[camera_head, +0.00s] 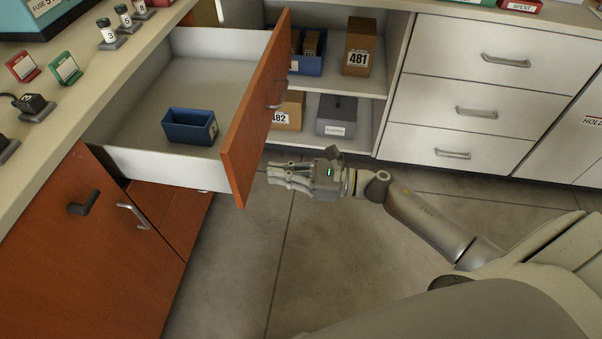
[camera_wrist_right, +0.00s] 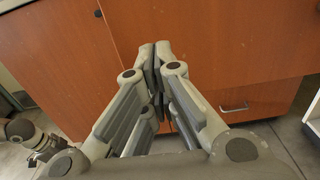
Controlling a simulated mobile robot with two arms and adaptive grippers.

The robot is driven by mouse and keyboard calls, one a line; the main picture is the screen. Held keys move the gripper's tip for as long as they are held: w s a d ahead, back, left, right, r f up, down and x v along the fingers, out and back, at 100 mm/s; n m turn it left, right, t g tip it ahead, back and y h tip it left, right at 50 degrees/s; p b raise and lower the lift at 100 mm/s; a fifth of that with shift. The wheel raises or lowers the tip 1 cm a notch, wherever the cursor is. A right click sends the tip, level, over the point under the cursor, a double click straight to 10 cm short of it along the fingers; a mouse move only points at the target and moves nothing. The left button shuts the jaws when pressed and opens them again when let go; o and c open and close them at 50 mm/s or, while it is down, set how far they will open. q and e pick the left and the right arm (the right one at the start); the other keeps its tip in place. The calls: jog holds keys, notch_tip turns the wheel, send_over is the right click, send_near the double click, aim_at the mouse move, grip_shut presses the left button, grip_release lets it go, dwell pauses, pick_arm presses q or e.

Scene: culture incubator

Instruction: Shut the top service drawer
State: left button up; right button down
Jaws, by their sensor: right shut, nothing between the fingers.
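The top service drawer (camera_head: 196,80) stands pulled out from the left-hand counter in the head view. It has white walls, an orange-brown wooden front (camera_head: 252,125) and a metal handle (camera_head: 278,92). A small blue bin (camera_head: 189,127) sits inside it. My right gripper (camera_head: 270,175) is shut and empty, just to the right of the drawer front's lower part, pointing left. In the right wrist view its fingertips (camera_wrist_right: 155,50) are together in front of wooden panels (camera_wrist_right: 215,40); I cannot tell whether they touch.
Vials (camera_head: 107,32) and red and green cases (camera_head: 66,68) stand on the counter above. Behind are open shelves with boxes (camera_head: 358,47) and a grey case (camera_head: 337,115), and white drawers (camera_head: 488,57) to the right. The floor (camera_head: 310,235) is clear.

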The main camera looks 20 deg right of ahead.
aim_at(246, 170)
jog(key=x, duration=0.5)
pick_arm(q)
jog(key=shift+s+a+f, duration=0.1)
jog(key=shift+s+f, duration=0.65)
jog(key=shift+f, duration=0.1)
